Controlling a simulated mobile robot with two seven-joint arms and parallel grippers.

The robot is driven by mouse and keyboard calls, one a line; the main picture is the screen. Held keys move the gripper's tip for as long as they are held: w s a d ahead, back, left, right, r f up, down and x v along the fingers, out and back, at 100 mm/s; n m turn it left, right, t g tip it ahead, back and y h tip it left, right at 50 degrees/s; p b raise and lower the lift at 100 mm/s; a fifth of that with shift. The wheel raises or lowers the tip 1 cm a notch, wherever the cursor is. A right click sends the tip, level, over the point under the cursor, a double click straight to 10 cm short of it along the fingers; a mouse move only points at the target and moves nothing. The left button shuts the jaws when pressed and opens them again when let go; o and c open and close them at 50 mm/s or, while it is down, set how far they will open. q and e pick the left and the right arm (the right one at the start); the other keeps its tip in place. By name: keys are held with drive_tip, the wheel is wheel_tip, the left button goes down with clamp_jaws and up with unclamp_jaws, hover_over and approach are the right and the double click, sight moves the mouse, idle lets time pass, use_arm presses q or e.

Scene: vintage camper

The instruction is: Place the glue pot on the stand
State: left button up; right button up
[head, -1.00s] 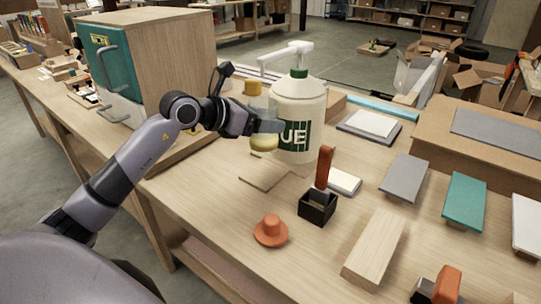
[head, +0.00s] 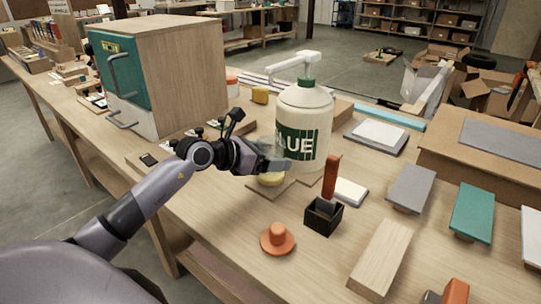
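The glue pot (head: 270,179) is a small clear jar with pale yellow contents low in it. My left gripper (head: 272,162) is around it from the left and appears shut on it; the fingers hide much of the jar. The jar is upright, low over a thin square wooden plate, seemingly the stand (head: 262,194); its base appears to touch the plate, though a small gap cannot be ruled out. My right gripper is not in view.
A large white GLUE bottle (head: 305,125) with a pump stands close behind the pot. A black box with an orange-handled brush (head: 324,216) and an orange hat-shaped piece (head: 278,239) are nearer. A wooden cabinet (head: 185,75) stands at the back left.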

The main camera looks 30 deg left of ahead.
use_arm(q)
drive_tip(key=shift+o, duration=0.8)
drive_tip(key=shift+r, duration=0.25)
drive_tip(key=shift+s+a, duration=0.2)
drive_tip(key=shift+s, duration=0.15)
drive_tip(key=b+v, duration=0.1)
drive_tip(key=v, duration=1)
drive_tip(key=shift+r+b, duration=0.15)
drive_tip(key=shift+b, duration=0.25)
drive_tip(key=shift+s, duration=0.1)
